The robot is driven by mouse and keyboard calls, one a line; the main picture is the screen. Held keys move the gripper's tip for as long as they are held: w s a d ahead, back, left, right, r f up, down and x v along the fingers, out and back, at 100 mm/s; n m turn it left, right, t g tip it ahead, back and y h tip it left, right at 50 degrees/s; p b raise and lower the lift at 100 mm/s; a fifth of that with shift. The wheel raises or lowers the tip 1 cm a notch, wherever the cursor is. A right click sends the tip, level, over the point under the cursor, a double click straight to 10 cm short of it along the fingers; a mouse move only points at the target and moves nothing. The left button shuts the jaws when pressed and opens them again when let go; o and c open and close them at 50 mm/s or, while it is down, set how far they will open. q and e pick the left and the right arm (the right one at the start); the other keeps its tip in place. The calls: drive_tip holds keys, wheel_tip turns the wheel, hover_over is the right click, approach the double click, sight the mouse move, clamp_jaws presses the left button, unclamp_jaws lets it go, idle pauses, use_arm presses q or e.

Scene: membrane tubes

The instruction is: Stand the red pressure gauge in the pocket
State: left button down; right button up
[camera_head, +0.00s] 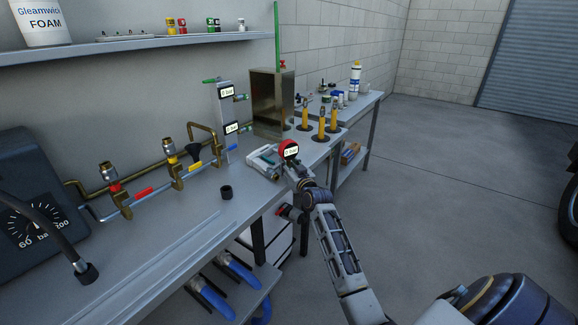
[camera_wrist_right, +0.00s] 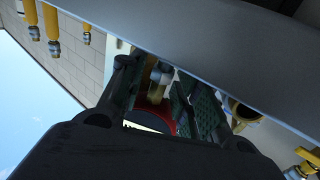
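The red pressure gauge (camera_head: 289,149), with a white label on its round face, is at the tip of my right gripper (camera_head: 294,167), near the bench's right edge. In the right wrist view the red gauge (camera_wrist_right: 152,122) and its brass stem sit between the dark fingers of my right gripper (camera_wrist_right: 172,95), which look closed around it. My left gripper is not in view.
Brass piping with valves (camera_head: 170,165) runs along the back of the bench (camera_head: 180,245). A white-grey item (camera_head: 264,160) lies close to the gauge. Yellow tubes (camera_head: 321,122) stand behind it. The front of the bench is mostly clear.

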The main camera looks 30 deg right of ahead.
sight(289, 165)
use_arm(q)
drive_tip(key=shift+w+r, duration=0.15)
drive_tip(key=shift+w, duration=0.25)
use_arm(e)
drive_tip(key=shift+r, duration=0.15)
